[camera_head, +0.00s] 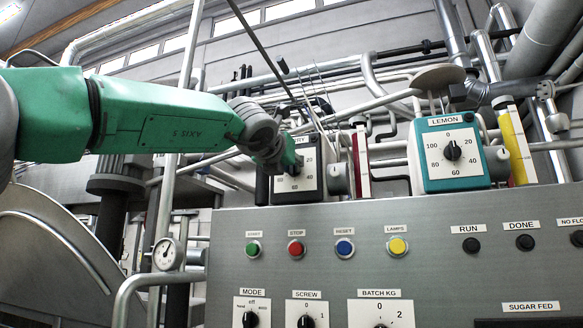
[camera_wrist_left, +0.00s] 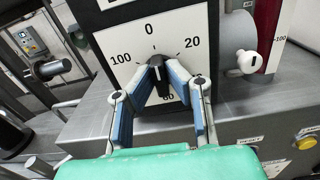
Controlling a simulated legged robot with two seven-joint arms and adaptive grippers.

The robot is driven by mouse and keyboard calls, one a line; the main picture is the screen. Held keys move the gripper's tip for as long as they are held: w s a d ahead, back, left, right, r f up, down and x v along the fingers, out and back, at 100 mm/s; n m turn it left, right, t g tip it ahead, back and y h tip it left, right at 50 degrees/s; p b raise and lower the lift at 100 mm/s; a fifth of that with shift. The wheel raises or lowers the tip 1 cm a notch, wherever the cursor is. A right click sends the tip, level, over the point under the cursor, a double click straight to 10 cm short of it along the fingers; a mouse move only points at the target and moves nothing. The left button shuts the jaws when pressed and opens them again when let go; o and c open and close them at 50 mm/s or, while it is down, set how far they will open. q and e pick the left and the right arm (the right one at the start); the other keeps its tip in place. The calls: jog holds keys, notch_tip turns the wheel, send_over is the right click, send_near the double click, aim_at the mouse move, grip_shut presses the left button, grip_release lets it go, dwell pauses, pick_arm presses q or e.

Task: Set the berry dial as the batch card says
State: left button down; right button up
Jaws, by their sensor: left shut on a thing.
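The berry dial (camera_head: 309,181) is a white square face in a dark box on top of the grey panel, its label partly hidden by my left arm. In the left wrist view its face (camera_wrist_left: 181,32) shows 0 at the top, 20 at right and 100 at left; the lower numbers are partly covered. My left gripper (camera_wrist_left: 156,72) is shut on the black dial knob (camera_wrist_left: 157,88), with a finger on each side. The fingers hide much of the knob, so its exact setting is unclear. No batch card can be made out. My right gripper is not in view.
The teal lemon dial (camera_head: 452,152) stands to the right. Below are green, red, blue and yellow buttons and more knobs on the panel (camera_head: 330,215). A grey cylinder with a white lever (camera_wrist_left: 243,62) sits close to the right of the berry dial. Pipes fill the background.

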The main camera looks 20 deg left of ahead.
pick_arm(q)
jog(key=m+p, duration=0.4)
jog(key=m, duration=0.2)
jog(key=m+p, duration=0.5)
jog(key=m, duration=0.1)
jog(key=m+p, duration=0.4)
jog(key=m, duration=0.2)
jog(key=shift+d+f+m+p, duration=0.2)
jog(key=shift+f+m+p, duration=0.05)
jog(key=shift+m+p, duration=0.15)
jog(key=m, duration=0.4)
jog(key=shift+f+m, duration=0.35)
jog(key=shift+m, duration=0.05)
jog(key=shift+d, duration=0.1)
jog(key=c, duration=1.6)
grip_release()
jog(key=shift+r, duration=0.15)
jog(key=shift+s+r, duration=0.1)
jog(key=shift+s, duration=0.05)
